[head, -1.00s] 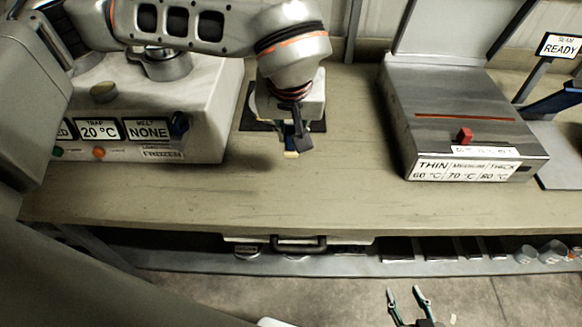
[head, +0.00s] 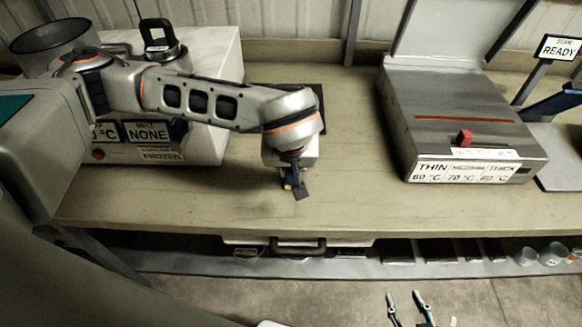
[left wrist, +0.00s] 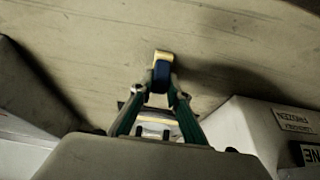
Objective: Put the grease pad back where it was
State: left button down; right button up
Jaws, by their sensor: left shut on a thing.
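The grease pad, a small block with a blue part and a yellow part, is held between the fingertips of my left gripper (left wrist: 160,92). The pad (left wrist: 162,58) shows best in the left wrist view, with the bench top beyond it. In the head view my left gripper (head: 295,184) points down over the front part of the bench, and only a small bit of the pad shows beside the dark fingers. My right gripper (head: 408,308) is low at the bottom of the head view, with its two green fingers apart and nothing between them.
A dark square mat (head: 315,112) lies on the bench (head: 350,170), partly behind my left arm. A white unit with labels (head: 205,145) stands at left. A metal sealer-like box (head: 455,110) with a raised lid stands at right.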

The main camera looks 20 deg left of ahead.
pick_arm(q)
jog(key=shift+f, duration=0.1)
jog(key=shift+f, duration=0.1)
jog(key=c, duration=1.9)
grip_release()
jog(key=shift+v, duration=6.2)
